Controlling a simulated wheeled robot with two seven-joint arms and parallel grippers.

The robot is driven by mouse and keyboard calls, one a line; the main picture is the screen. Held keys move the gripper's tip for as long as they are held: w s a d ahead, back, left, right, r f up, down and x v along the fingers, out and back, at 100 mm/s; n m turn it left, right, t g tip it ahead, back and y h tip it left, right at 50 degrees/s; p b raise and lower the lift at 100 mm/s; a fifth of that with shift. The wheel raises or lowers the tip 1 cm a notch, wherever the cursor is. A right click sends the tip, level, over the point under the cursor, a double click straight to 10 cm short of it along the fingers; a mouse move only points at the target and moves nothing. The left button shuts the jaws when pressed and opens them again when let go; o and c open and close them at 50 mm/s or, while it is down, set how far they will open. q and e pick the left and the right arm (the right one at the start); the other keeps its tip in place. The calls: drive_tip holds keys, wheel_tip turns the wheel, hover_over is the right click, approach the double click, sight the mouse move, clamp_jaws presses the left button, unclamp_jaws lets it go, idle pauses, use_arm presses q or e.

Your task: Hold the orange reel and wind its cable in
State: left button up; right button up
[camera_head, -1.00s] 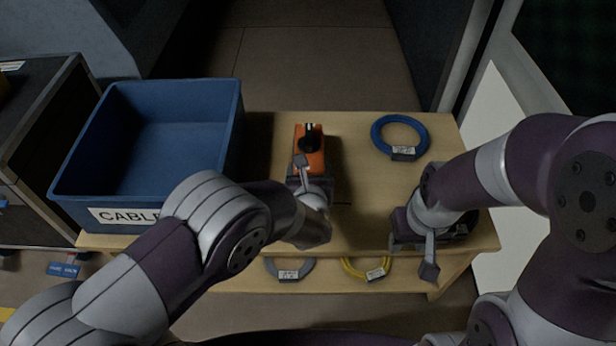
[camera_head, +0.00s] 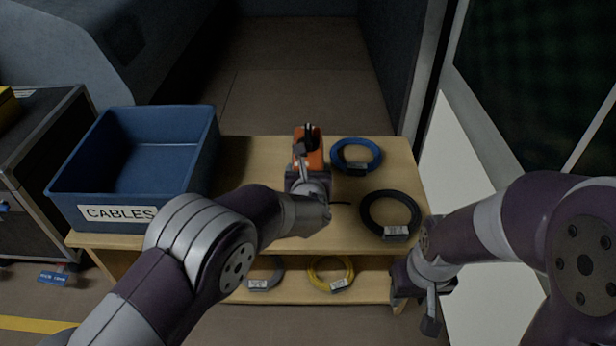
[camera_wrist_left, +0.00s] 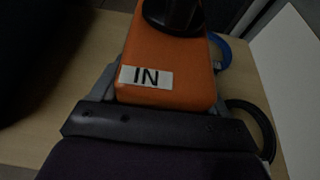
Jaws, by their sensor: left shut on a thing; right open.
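The orange reel (camera_head: 314,158) stands on the wooden table, with a black knob on top. In the left wrist view the orange reel (camera_wrist_left: 165,75) carries a white label reading IN. My left gripper (camera_head: 308,174) is shut on the near part of the reel, its jaws on both sides of it. My right gripper (camera_head: 428,300) is open and empty, off the table's front right corner.
A blue bin (camera_head: 190,165) labelled CABLES stands at the table's left. A blue coil (camera_head: 374,165) and a black coil (camera_head: 364,212) lie right of the reel. Grey (camera_head: 277,276) and yellow (camera_head: 350,272) coils lie on the lower shelf (camera_head: 300,292). A white panel stands to the right.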

use_arm(q)
drive_tip(key=shift+w+a+f+b, duration=0.15)
drive_tip(key=shift+w+a+b, duration=0.25)
drive_tip(key=shift+b, duration=0.1)
drive_tip(key=b, duration=0.7)
hover_over(270, 185)
drive_tip(key=s+d, duration=0.1)
drive_tip(key=s, duration=0.4)
drive_tip(key=shift+w+a+r, duration=0.2)
drive_tip(key=shift+w, duration=0.1)
wheel_tip(270, 185, down, 11)
drive_tip(key=b, duration=1.1)
drive_tip(key=shift+r, duration=0.2)
drive_tip(key=shift+f+b, duration=0.25)
drive_tip(key=shift+b, duration=0.2)
drive_tip(key=o, duration=1.2)
drive_tip(key=shift+c, duration=0.2)
